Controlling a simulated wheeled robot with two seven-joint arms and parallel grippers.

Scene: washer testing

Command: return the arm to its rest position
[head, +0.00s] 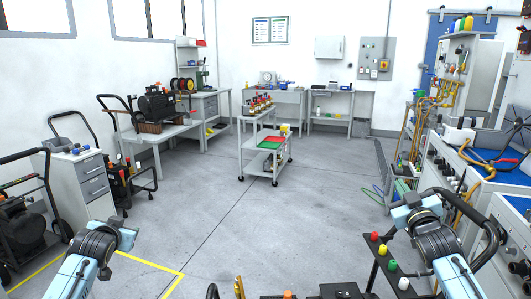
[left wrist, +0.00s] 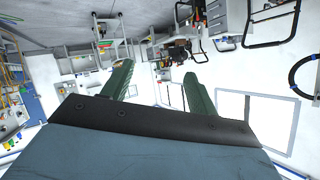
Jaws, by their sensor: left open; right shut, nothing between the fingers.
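My left arm (head: 95,250) is raised at the lower left of the head view, its gripper hard to make out there. In the left wrist view, the two green fingers of my left gripper (left wrist: 160,84) stand apart with nothing between them. My right arm (head: 440,245) is raised at the lower right of the head view. My right gripper (head: 403,214) is at its upper end, pointing inward, shut and empty. Its fingertips are too small to see clearly. The left wrist view is upside down and shows the room's floor at the top.
A dark stand (head: 382,262) with coloured knobs is close to my right arm. A bench with hoses (head: 480,170) is at the right. A drawer cabinet (head: 88,185) is at the left. A trolley (head: 264,160) stands mid-room, with open floor (head: 230,215) before it.

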